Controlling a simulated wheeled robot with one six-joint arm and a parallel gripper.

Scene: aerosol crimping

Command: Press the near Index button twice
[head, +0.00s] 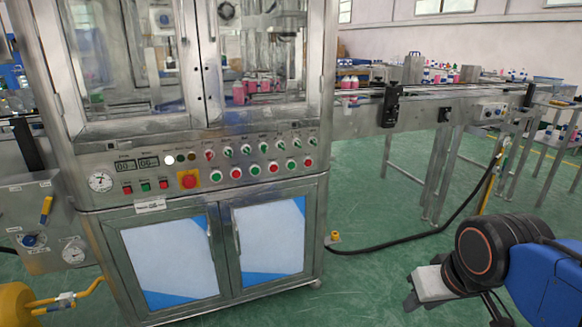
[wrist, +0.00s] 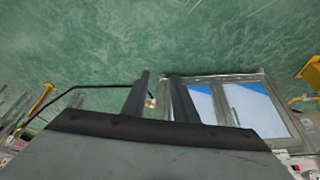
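The control panel (head: 200,165) runs across the front of the steel crimping machine in the head view. It carries several green and red round buttons, switches and a large red button on a yellow plate (head: 189,179). The button labels are too small to read, so I cannot tell which is the near Index button. My gripper (wrist: 158,78) shows two dark fingers standing apart with nothing between them in the wrist view. In the head view my arm is at the lower right, well away from the panel, and the fingers are only partly visible there.
Cabinet doors (head: 168,258) with blue and white panels sit below the control panel. A conveyor (head: 440,100) with pink bottles extends to the right. A black hose (head: 420,235) runs across the green floor (head: 360,285). The floor between my arm and the machine is mostly clear.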

